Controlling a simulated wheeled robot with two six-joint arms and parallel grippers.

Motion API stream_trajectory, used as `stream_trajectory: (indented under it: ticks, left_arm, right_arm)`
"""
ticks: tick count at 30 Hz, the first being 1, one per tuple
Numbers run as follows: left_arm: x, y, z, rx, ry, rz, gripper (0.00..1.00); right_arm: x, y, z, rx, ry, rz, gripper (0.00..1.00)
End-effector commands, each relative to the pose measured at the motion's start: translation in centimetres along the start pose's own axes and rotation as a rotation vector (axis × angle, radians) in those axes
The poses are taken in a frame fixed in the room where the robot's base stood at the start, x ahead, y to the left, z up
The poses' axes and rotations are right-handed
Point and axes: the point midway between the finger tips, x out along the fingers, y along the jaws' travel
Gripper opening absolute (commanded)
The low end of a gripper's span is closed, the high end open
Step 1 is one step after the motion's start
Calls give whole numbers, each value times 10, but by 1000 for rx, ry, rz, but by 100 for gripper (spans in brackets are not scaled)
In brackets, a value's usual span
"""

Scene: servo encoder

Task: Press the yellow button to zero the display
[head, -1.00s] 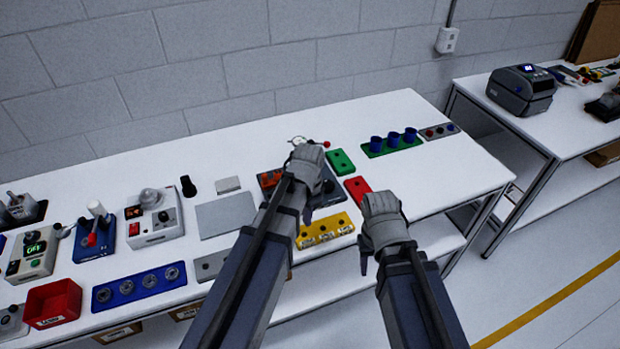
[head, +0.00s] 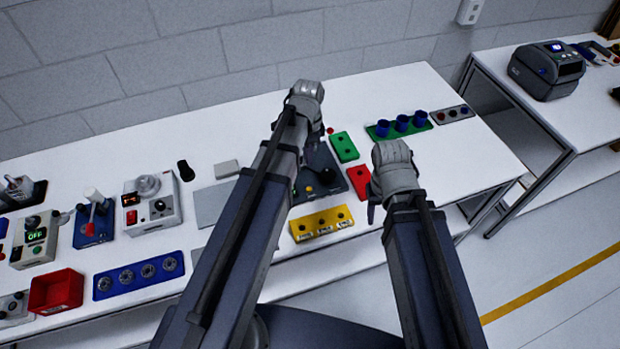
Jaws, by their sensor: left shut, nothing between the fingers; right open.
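A dark device (head: 321,172) stands on the white table, partly covered by my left arm. A small yellow button (head: 308,189) shows on its top near the front, beside a black knob. Its display is hidden behind my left arm. My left gripper (head: 306,92) is shut and empty, beyond the device toward the wall and apart from the button. My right gripper (head: 392,160) is open and empty, to the right of the device near the red block (head: 360,181). Its fingertips are mostly hidden behind its own body.
A yellow panel (head: 321,223) lies in front of the device and a green block (head: 344,146) behind right. A green rack with blue cups (head: 402,125) stands further right. Several control boxes, a red bin (head: 56,291) and a blue panel (head: 139,275) fill the left side.

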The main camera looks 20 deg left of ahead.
Motion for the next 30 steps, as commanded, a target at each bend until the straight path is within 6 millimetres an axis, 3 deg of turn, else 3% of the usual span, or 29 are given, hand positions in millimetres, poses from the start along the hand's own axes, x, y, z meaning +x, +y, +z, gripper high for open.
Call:
stream_trajectory:
  ticks: [14,30]
  left_arm:
    - [14,0,0,-1,0,0,0]
    - [84,0,0,-1,0,0,0]
  right_arm:
    - [14,-1,-1,-2,0,0,50]
    - [84,-8,-5,-8,0,2,50]
